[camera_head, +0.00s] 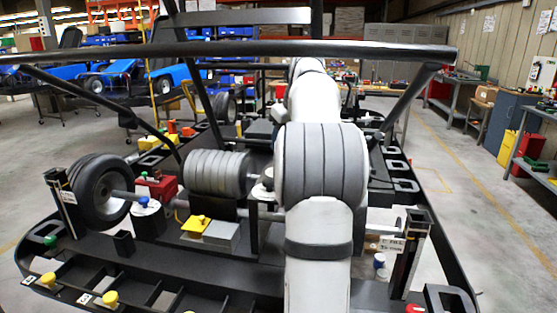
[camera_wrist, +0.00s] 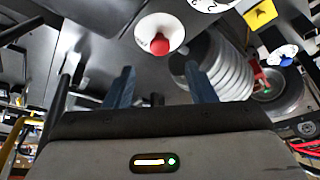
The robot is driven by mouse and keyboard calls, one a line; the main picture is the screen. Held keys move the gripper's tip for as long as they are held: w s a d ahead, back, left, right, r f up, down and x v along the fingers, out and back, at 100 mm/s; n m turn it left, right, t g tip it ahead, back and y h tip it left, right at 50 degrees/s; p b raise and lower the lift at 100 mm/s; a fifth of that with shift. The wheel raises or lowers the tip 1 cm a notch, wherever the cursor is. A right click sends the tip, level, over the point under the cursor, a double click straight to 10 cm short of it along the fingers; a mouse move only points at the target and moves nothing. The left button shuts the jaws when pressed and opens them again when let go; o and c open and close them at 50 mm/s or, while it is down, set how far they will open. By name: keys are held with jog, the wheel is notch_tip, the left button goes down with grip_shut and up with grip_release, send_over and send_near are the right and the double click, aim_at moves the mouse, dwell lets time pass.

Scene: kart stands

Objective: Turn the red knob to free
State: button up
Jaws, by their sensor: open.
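In the wrist view, the red knob (camera_wrist: 160,44) stands on a round white dial (camera_wrist: 149,28), at the top centre of the picture. My gripper (camera_wrist: 160,82) is open, with its two dark blue fingers apart and nothing between them. The knob shows just beyond the fingertips, roughly between them and apart from both. The dial's marks are too small to read, so I cannot tell the knob's setting. In the head view, my white arm reaches over the kart stand and hides my gripper and the red knob.
A black kart frame (camera_head: 200,291) surrounds the work area, with a bar across the top (camera_head: 230,49). Open floor (camera_head: 470,215) lies to the right.

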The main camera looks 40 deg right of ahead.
jog(key=b+x, duration=0.1)
jog(key=x, duration=0.6)
jog(key=shift+w+f, duration=0.1)
jog(key=shift+f, duration=0.2)
jog(key=shift+c, duration=0.4)
